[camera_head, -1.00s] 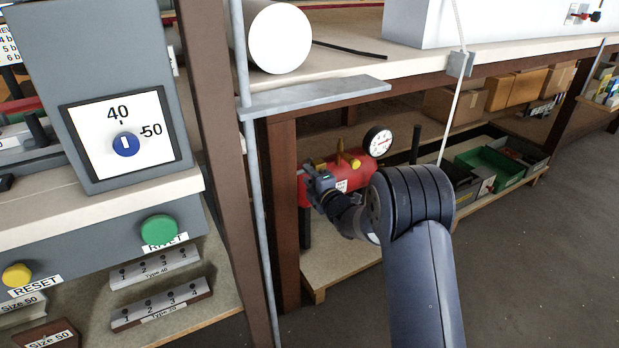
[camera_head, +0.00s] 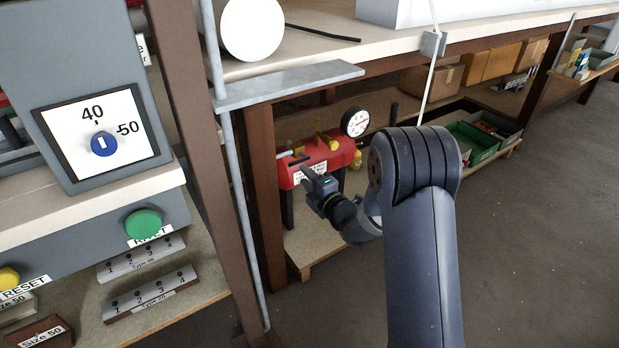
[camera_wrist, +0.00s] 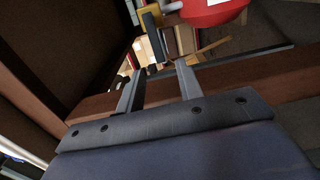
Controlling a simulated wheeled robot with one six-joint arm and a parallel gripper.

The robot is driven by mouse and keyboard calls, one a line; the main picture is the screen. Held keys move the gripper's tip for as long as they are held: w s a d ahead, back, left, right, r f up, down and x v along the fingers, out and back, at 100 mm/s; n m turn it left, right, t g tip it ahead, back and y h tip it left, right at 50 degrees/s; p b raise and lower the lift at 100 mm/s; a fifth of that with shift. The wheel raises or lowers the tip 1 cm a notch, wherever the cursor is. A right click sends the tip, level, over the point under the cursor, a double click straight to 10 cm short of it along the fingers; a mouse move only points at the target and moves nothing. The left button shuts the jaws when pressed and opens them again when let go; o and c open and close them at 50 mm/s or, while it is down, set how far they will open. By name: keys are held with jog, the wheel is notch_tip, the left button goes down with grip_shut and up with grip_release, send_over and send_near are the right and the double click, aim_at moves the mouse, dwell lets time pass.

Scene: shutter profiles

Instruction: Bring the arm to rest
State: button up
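My gripper (camera_head: 301,164) is at the end of my arm, in front of the red tank (camera_head: 335,153) under the bench. In the wrist view its two fingers (camera_wrist: 158,68) stand apart, with nothing between them. It is open and empty. In the head view the fingers overlap the tank's lower left part, and I cannot tell how wide the gap is. My arm is bent, with its elbow at the picture's middle right.
The red tank with its round gauge (camera_head: 355,122) also shows in the wrist view (camera_wrist: 212,12). A brown bench post (camera_head: 265,200) stands left of the gripper. A green crate (camera_head: 472,141) sits on the low shelf. The floor (camera_head: 540,230) at right is clear.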

aim_at(293, 165)
jog(key=shift+s+d, duration=0.3)
jog(key=shift+s, duration=0.15)
jog(key=b+x, duration=0.2)
jog(key=x, duration=0.9)
jog(key=shift+s+b, duration=0.1)
jog(key=shift+b, duration=0.3)
